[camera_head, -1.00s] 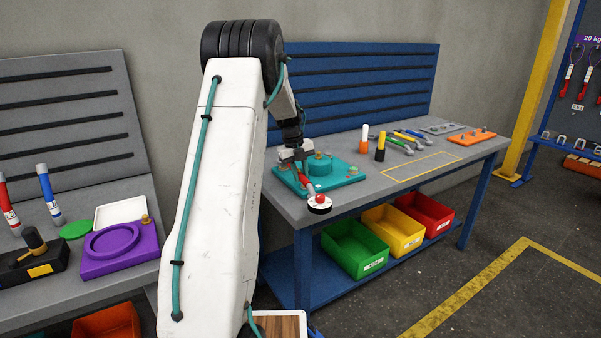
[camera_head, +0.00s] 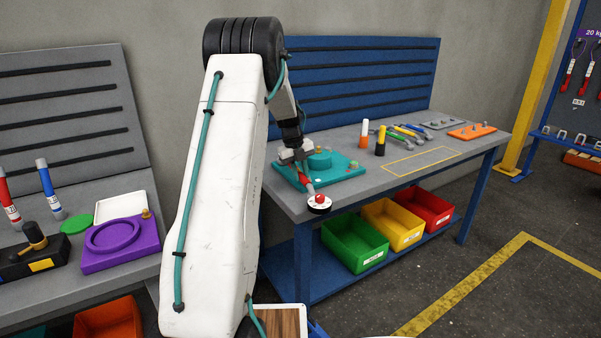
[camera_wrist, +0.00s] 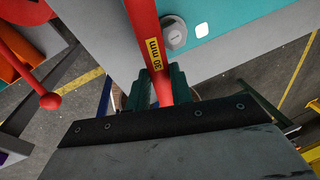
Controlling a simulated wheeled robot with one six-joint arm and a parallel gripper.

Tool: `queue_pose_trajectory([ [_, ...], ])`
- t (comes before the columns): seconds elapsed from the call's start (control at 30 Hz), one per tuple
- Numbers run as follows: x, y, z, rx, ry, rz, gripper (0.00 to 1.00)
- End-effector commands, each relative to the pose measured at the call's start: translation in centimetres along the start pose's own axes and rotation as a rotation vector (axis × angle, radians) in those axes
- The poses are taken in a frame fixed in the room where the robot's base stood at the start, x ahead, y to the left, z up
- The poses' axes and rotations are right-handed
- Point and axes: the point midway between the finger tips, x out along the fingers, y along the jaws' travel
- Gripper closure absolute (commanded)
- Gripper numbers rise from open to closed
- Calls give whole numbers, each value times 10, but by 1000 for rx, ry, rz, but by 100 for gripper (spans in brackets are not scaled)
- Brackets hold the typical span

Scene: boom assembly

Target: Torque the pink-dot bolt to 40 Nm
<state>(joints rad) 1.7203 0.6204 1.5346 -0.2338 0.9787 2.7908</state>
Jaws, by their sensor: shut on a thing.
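My gripper (camera_head: 297,157) is shut on the red handle of a tool (camera_head: 305,181) at the left end of the blue-legged bench. In the wrist view, the red handle (camera_wrist: 148,40) bears a yellow "30 mm" label and runs between the dark green fingers (camera_wrist: 160,88). A teal fixture (camera_head: 347,173) with a raised round part lies beside and behind the gripper. The wrist view shows a grey round bolt head (camera_wrist: 173,33) close to the handle. No pink dot can be made out.
An orange-white marker (camera_head: 364,134), a black-yellow one (camera_head: 380,141), several hand tools and an orange plate (camera_head: 472,132) stand farther right. Green (camera_head: 354,243), yellow and red bins sit on the lower shelf. A purple fixture (camera_head: 120,243) is on the left bench. The yellow-outlined bench area is clear.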

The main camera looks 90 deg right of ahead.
Motion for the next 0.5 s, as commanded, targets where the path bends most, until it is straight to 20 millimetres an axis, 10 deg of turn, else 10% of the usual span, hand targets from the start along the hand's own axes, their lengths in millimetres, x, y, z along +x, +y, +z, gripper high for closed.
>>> queue_pose_trajectory([
  [0.5, -2, 3, 1, 16, 1, 0, 100],
])
